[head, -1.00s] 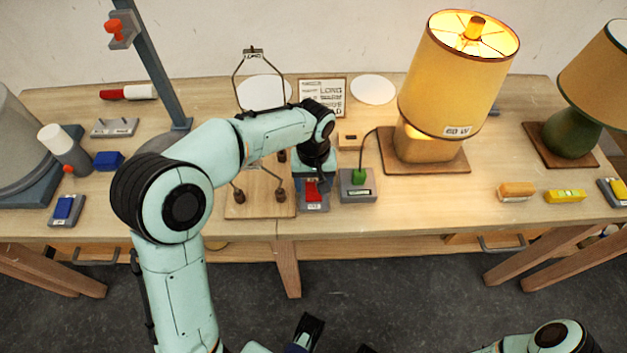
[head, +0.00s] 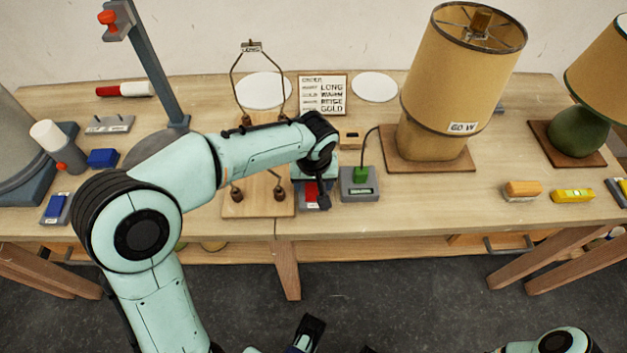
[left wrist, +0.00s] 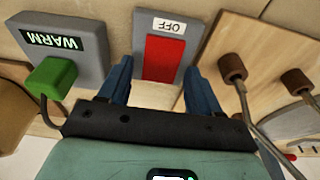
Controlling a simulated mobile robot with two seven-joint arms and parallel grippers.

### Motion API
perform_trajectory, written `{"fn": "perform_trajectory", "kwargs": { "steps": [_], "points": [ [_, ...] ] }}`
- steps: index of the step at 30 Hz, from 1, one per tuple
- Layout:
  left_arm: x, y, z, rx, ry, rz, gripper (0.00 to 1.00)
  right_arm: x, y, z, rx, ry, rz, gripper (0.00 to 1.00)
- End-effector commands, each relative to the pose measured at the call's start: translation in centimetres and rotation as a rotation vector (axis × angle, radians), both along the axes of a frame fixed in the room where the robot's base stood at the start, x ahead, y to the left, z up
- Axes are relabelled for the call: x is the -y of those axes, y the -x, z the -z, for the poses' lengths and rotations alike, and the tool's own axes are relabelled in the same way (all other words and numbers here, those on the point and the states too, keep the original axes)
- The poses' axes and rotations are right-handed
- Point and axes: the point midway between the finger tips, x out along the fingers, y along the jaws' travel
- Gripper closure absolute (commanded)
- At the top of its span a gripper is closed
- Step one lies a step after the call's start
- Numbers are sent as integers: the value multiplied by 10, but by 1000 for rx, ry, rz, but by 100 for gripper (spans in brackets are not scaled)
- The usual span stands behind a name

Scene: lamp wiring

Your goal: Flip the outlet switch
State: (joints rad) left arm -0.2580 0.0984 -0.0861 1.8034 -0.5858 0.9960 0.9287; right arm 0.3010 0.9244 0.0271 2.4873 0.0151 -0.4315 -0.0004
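The outlet switch is a grey box with a red rocker (left wrist: 163,58) and a label reading OFF, seen close up in the left wrist view. In the head view the red rocker (head: 311,192) is partly covered by my left arm. My left gripper (left wrist: 160,88) is open, with its two blue fingers apart on either side of the switch's lower part in the wrist picture. Nothing shows held between them. The large tan lamp (head: 457,85) marked 60 W is dark. A dark piece at the bottom of the head view may be my right gripper; its fingers are unclear.
A grey box with a green plug (head: 360,175) stands right of the switch; its display (left wrist: 52,41) reads WARM. A green lamp (head: 577,130) and small blocks are farther right.

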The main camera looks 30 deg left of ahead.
Motion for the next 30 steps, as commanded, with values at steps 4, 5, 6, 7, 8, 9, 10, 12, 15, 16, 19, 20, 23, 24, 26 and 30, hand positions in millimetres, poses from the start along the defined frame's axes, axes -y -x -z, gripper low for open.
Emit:
{"fn": "perform_trajectory", "kwargs": {
  "steps": [4, 5, 6, 7, 8, 9, 10, 12, 15, 16, 19, 20, 23, 24, 26, 30],
  "points": [
    [0, 0, 0, 0, 0, 0, 32, 0, 0, 0, -1, 0, 0, 57],
    [0, 0, 0, 0, 0, 0, 32, 0, 0, 0, -1, 0, 0, 57],
    [0, 0, 0, -1, 1, 0, 32, 0, 0, 0, -1, 0, 0, 57],
    [0, 0, 0, -1, 1, 0, 32, 0, 0, 0, -1, 0, 0, 57],
    [0, 0, 0, -1, 1, 0, 32, 0, 0, 0, -1, 0, 0, 57],
    [0, 0, -1, 1, 1, 0, 32, 0, 0, 0, -1, 0, 0, 57],
    [0, 0, -2, 1, 1, 0, 32, 0, 0, 0, -1, 0, 0, 57],
    [1, 1, -9, 2, 1, -1, 32, 0, 1, -2, -2, 0, 0, 57],
    [3, 3, -24, 4, 2, 0, 32, 0, 2, -5, -6, 0, -1, 57],
    [3, 4, -30, 4, 2, 0, 32, 0, 2, -6, -8, -1, -2, 57],
    [5, 8, -53, 6, 2, 0, 32, 0, 4, -11, -14, -2, -2, 57],
    [6, 9, -60, 5, 2, 0, 32, 0, 5, -12, -16, -2, -3, 57],
    [9, 13, -83, 5, 1, 1, 32, 0, 7, -16, -23, -3, -4, 57],
    [9, 15, -91, 5, 1, 1, 32, 0, 7, -17, -25, -3, -5, 57],
    [10, 16, -102, 5, 2, 0, 32, 0, 8, -19, -28, -3, -6, 57],
    [13, 20, -121, 2, 1, 0, 32, 0, 10, -22, -34, -5, -7, 57]
  ]
}}
